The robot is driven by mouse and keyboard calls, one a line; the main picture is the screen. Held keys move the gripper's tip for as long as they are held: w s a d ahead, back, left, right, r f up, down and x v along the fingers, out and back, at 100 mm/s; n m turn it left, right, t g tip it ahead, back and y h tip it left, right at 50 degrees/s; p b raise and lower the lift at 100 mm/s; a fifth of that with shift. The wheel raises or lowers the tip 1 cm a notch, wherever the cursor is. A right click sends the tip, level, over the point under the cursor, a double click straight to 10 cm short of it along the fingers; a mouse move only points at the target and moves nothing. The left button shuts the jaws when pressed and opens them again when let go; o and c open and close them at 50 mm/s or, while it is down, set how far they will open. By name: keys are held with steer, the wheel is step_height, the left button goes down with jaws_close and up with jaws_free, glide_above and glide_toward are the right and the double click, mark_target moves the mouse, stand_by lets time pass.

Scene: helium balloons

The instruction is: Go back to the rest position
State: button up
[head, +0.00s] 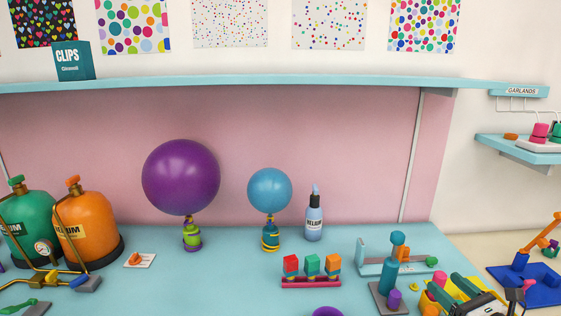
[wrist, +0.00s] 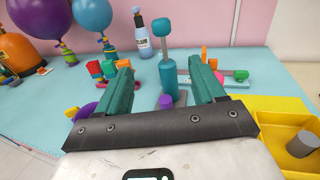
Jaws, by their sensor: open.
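My gripper (wrist: 161,66) shows in the wrist view with its two teal fingers spread apart and nothing held between them. A teal post tool with a blue-grey head (wrist: 166,70) stands beyond the gap between the fingers. In the head view my gripper (head: 452,284) is at the lower right, partly cut off by the bottom edge, near the same post tool (head: 390,276) and over or beside a yellow tray (head: 470,285). I cannot tell its exact height above the tray.
A purple balloon (head: 181,177) and a blue balloon (head: 269,190) stand on weights on the blue table. A shelf (head: 250,82) runs above.

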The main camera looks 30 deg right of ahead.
steer(key=w+a+f+n+g+y+b, duration=0.1)
steer(key=a+f+n+g+y, duration=0.25)
steer(key=a+f+n, duration=0.55)
steer(key=w+a+f+n+g+y+b, duration=0.1)
steer(key=a+f+n+g+y+b, duration=0.2)
steer(key=a+f+n, duration=0.7)
steer(key=s+a+f+n+g+h+b, duration=0.1)
steer(key=s+a+f+n+g, duration=0.3)
steer(key=s+a+n+g, duration=0.5)
steer(key=s+a+n, duration=0.5)
steer(key=n, duration=0.5)
steer(key=shift+s+a+g+h, duration=0.25)
steer(key=shift+s+g+h, duration=0.1)
